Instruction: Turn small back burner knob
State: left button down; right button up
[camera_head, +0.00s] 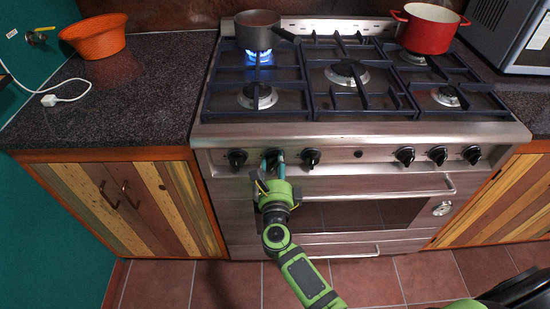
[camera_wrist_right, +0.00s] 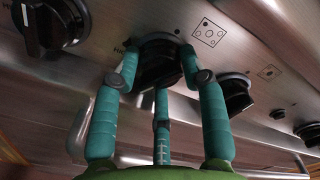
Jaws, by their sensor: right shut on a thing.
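The stove's front panel (camera_head: 335,157) carries a row of black knobs. My right gripper (camera_head: 274,163) has its teal fingers closed around the second knob from the left (camera_wrist_right: 158,66), which they partly hide. In the right wrist view the fingers (camera_wrist_right: 157,72) grip this knob from its sides, with a burner symbol (camera_wrist_right: 210,32) printed to its right on the panel. A blue flame (camera_head: 258,57) burns under the dark pot (camera_head: 257,31) on the back left burner. My left gripper is not in view.
Neighbouring knobs sit close on both sides, the leftmost knob (camera_head: 237,158) and the third knob (camera_head: 311,158). The oven handle (camera_head: 380,193) runs below. A red pot (camera_head: 428,30) stands at the back right. An orange basket (camera_head: 96,40) is on the left counter. The floor in front is clear.

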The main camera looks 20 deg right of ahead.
jog(key=shift+w+a+r+n+p, duration=0.15)
jog(key=shift+n+p, duration=0.2)
jog(key=shift+n, duration=0.3)
jog(key=shift+s+d+r+n+p, duration=0.15)
jog(key=shift+n+p, duration=0.2)
jog(key=shift+n, duration=0.3)
jog(key=shift+w+a, duration=0.1)
jog(key=o, duration=0.9)
jog(key=shift+f, duration=0.15)
jog(key=shift+f, duration=0.1)
jog(key=v, duration=1.2)
